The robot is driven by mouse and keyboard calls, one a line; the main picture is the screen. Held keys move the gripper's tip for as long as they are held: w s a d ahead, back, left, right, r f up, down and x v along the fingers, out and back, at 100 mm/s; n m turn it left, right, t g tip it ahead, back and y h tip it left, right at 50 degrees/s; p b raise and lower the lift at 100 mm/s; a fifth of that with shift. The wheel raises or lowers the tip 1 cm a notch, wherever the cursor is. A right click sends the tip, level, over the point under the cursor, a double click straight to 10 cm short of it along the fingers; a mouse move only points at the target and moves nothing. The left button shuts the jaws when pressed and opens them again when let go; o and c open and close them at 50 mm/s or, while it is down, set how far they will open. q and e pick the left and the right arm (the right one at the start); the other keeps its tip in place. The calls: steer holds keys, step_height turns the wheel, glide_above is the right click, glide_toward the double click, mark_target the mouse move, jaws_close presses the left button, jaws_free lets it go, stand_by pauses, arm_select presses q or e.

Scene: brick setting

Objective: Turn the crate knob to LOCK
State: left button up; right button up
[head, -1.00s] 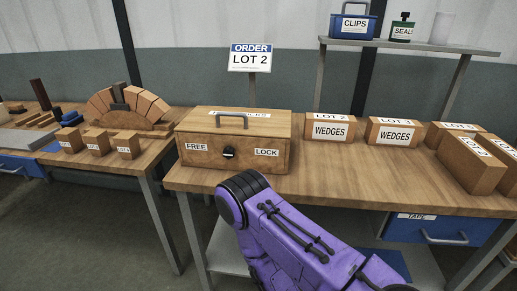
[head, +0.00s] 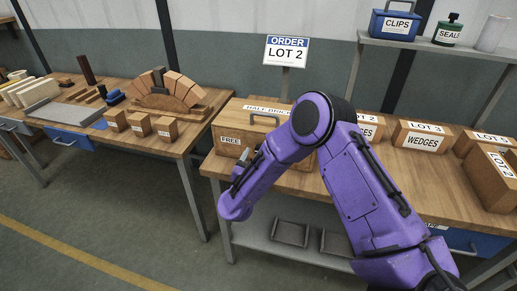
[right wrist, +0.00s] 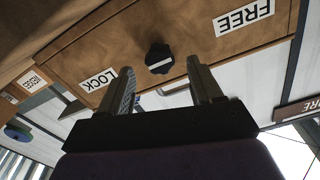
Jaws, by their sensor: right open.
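The wooden crate (head: 229,120) stands on the bench in the head view, its right part hidden behind my purple right arm. Its FREE label (head: 231,141) shows there. In the right wrist view, seen upside down, the crate front (right wrist: 195,44) carries the dark knob (right wrist: 159,58), with the FREE label (right wrist: 244,16) right of it and the LOCK label (right wrist: 98,80) left. A pale bar on the knob lies nearly level. My right gripper (right wrist: 162,78) is open, its fingers spread to either side of the knob, with no clear contact. My left gripper is out of view.
Boxes labelled WEDGES (head: 422,140) stand right of the crate on the bench. Small blocks and a brick arch (head: 168,92) are on the left table. An order sign (head: 286,52) stands behind the crate. The floor at the front left is clear.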

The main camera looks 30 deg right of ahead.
steer(key=x, duration=0.3)
steer(key=shift+w+d, duration=0.15)
steer(key=c, duration=1.1)
steer(key=shift+o, duration=0.2)
